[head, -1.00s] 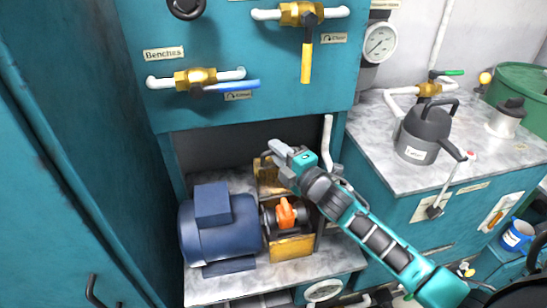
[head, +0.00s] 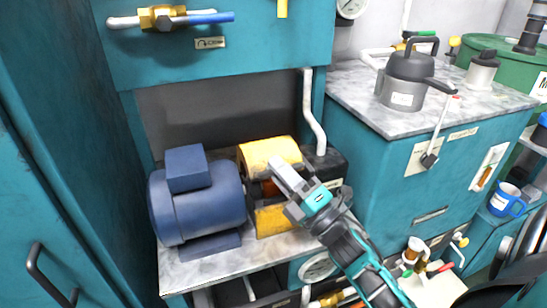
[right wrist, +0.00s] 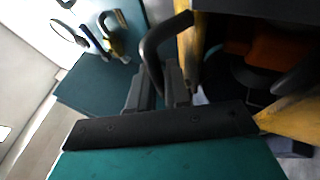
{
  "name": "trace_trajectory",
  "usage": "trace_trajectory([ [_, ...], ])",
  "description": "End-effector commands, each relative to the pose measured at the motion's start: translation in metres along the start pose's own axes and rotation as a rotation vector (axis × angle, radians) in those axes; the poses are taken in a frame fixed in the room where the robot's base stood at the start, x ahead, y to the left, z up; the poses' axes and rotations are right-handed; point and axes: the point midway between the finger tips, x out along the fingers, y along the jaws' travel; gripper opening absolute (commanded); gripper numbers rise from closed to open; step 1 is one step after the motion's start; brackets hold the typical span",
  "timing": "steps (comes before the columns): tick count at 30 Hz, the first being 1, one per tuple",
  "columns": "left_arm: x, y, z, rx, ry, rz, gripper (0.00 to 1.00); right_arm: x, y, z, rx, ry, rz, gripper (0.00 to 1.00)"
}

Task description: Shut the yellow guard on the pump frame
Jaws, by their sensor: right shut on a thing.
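The yellow guard (head: 268,153) is a curved cover on the pump frame (head: 272,221), beside the blue motor. It is swung over the coupling, with a gap between its front edge and the frame. A little of the orange coupling (head: 267,188) shows in that gap; it is also seen in the right wrist view (right wrist: 265,48). My right gripper (head: 284,176) is at the guard's front right edge. In the right wrist view its fingers (right wrist: 160,80) are shut on the dark looped handle (right wrist: 157,45) by the guard's yellow edge. My left gripper is out of view.
The blue motor (head: 200,203) stands left of the frame on a marble shelf (head: 205,268). A grey kettle (head: 408,80) stands on the right counter. Tools and valves lie below at the right.

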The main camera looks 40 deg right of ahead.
Motion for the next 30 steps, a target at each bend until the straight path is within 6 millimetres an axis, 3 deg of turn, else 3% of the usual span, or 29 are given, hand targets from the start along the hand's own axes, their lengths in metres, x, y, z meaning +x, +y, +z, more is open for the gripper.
trace_trajectory([
  [3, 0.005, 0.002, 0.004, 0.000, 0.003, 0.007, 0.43, -0.018, -0.016, -0.007, 0.002, -0.003, -0.006, 0.00],
  [12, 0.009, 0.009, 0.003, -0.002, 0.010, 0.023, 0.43, -0.043, -0.041, -0.017, -0.037, -0.005, 0.090, 0.00],
  [30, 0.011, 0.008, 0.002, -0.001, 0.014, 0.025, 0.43, -0.057, -0.060, -0.022, -0.049, -0.001, 0.112, 0.00],
])
